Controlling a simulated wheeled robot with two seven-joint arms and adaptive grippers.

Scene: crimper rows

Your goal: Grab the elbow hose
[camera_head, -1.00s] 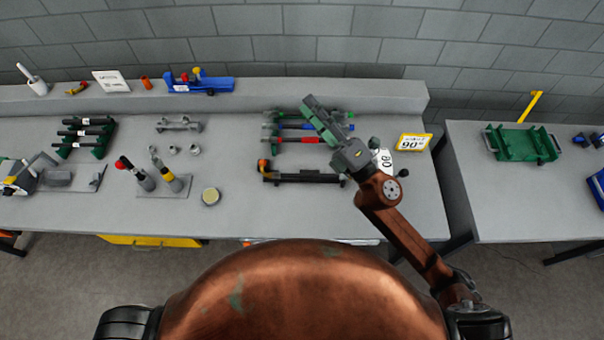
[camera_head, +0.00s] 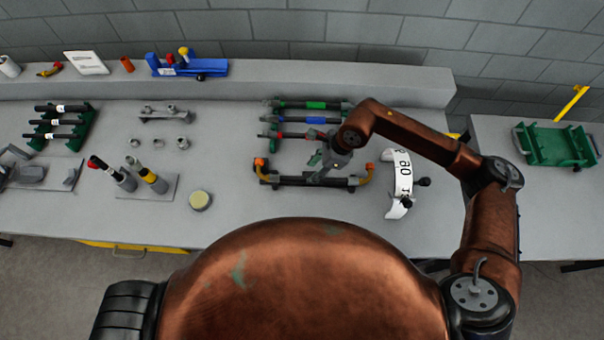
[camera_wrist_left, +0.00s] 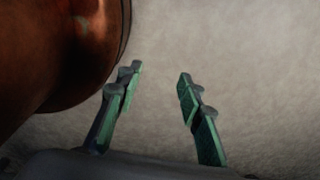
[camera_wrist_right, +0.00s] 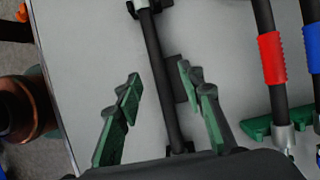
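The elbow hose (camera_head: 300,181) is a black hose with orange bent ends, lying left to right in a dark holder at the front middle of the bench. My right gripper (camera_head: 318,167) is over its right half, pointing down. In the right wrist view my right gripper (camera_wrist_right: 159,77) is open, and the black hose (camera_wrist_right: 158,60) runs between and beyond its fingers. I cannot tell whether they touch it. My left gripper (camera_wrist_left: 157,84) is open and empty above plain floor, and the head view does not show it.
Hoses with green (camera_head: 316,105), blue and red (camera_wrist_right: 270,58) sleeves lie on a rack behind. A white gauge marked 90 (camera_head: 400,172) stands to the right. Crimping tools (camera_head: 148,176) and a round tin (camera_head: 200,200) are to the left. Bench between tin and elbow hose is clear.

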